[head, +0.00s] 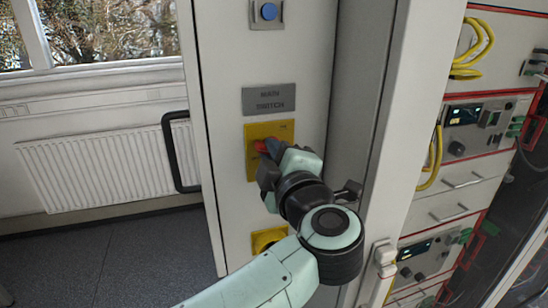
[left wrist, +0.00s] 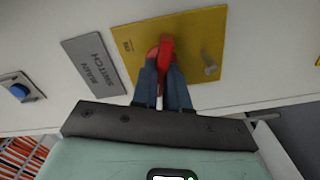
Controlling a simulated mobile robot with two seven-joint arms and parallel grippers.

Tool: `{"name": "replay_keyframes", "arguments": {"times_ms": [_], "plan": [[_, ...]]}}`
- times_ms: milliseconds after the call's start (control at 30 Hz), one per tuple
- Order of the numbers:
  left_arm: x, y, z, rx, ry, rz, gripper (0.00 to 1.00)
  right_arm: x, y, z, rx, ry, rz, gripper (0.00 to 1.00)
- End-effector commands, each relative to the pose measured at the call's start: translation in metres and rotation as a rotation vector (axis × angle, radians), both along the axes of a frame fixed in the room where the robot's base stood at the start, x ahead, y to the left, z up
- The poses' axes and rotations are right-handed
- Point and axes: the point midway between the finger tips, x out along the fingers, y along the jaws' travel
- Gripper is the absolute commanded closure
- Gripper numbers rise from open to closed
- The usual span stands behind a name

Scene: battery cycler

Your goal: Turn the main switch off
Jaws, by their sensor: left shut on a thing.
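The main switch is a red handle (head: 262,146) on a yellow plate (head: 254,167) on the front of the tall grey cabinet. A grey plate reading MAIN SWITCH (head: 269,99) is just above it. My left gripper (head: 269,151) is at the switch, shut on the red handle. In the left wrist view the red handle (left wrist: 166,52) shows between the two dark fingers of my left gripper (left wrist: 164,82), with the yellow plate (left wrist: 200,40) behind it. Part of the handle is hidden by the fingers. My right gripper is not in view.
A blue button (head: 268,12) is higher on the cabinet. A second yellow plate (head: 262,240) is lower, partly behind my arm. A black door handle (head: 172,150) and a white radiator (head: 100,168) are at the left. Racked instruments with yellow cables (head: 470,48) stand at the right.

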Motion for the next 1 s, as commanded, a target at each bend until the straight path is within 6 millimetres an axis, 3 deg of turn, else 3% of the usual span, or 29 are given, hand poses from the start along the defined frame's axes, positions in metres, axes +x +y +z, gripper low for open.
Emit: {"name": "replay_keyframes", "arguments": {"times_ms": [500,1000], "plan": [[0.000,0.001,-0.003,-0.320,-0.104,0.001,1.00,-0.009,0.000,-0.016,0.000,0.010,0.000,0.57],[0.000,0.001,-0.002,-0.379,-0.123,0.000,1.00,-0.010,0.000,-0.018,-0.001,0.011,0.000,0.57]]}}
